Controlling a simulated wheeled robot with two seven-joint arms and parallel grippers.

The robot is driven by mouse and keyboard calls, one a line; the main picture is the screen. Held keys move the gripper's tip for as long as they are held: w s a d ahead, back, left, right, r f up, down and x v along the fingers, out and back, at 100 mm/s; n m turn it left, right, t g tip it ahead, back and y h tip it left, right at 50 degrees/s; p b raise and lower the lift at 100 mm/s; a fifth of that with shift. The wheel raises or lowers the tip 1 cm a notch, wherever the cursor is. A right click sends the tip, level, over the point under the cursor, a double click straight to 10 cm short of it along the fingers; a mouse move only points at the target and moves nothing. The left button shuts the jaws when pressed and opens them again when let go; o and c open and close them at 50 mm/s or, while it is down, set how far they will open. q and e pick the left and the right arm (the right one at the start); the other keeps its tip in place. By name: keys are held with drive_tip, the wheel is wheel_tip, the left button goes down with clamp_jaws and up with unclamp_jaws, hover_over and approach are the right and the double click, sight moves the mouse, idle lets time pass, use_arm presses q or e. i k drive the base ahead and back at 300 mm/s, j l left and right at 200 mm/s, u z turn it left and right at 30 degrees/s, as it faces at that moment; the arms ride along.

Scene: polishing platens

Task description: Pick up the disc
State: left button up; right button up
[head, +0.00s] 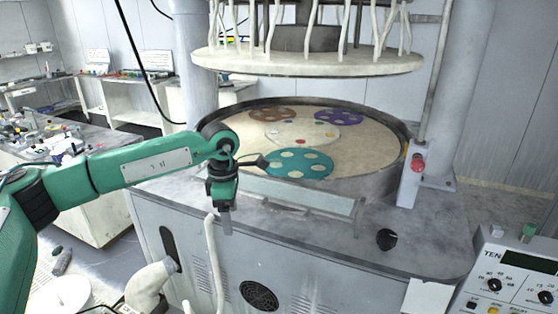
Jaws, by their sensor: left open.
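A teal disc (318,170) with several pale round spots lies near the front of the round beige platen (225,140). A brown disc (271,115) and a purple disc (339,117) lie toward its back. My left gripper (227,228) points down in front of the machine's front edge, left of the teal disc and nearer to me. It is open, and nothing shows between its fingers. It is apart from all the discs. My right gripper is not in view.
A raised dark rim surrounds the platen. A large upper plate (308,64) with hanging hoses is above it. A post with a red knob (417,164) stands at right, and a control panel (515,275) at lower right. A cluttered bench (92,149) is at left.

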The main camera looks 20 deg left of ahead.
sight(274, 163)
drive_tip(key=i, duration=1.5)
